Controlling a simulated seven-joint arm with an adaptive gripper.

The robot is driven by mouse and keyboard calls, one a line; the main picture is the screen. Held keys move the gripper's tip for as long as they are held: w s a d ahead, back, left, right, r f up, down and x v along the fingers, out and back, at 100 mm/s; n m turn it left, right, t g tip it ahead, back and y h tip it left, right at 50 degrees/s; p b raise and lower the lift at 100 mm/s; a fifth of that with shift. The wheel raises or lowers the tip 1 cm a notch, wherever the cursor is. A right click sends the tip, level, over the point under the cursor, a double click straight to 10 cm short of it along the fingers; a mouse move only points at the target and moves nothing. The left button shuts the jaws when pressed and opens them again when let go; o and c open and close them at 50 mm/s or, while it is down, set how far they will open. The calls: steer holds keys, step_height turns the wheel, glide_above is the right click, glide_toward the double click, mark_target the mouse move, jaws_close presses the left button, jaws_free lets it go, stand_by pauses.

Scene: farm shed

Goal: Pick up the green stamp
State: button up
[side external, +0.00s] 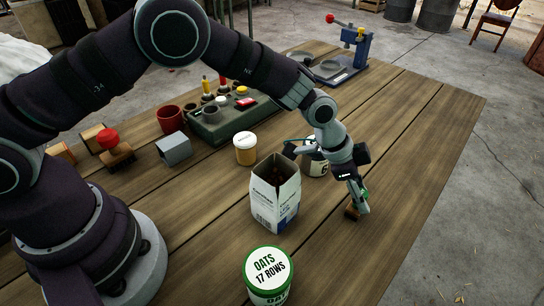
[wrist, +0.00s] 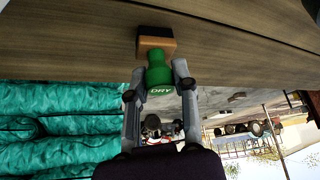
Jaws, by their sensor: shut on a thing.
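The green stamp has a green knob marked "DRY" and a wooden block base, and it shows in the wrist view (wrist: 158,74). My gripper (wrist: 157,78) is shut on its green knob, one finger on each side. In the side external view my gripper (side external: 361,203) points down at the right of the white carton, with the stamp's wooden base (side external: 351,213) at its fingertips. The base is at or just above the table boards; I cannot tell whether it touches them.
An open white carton (side external: 275,203), an oats tin (side external: 268,275) and an orange jar (side external: 246,148) stand left of my gripper. A labelled can (side external: 314,163) stands behind it. A red-knobbed stamp (side external: 115,149) and a green tray (side external: 222,120) are farther left. The table's right side is clear.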

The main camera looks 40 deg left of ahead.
jaws_close()
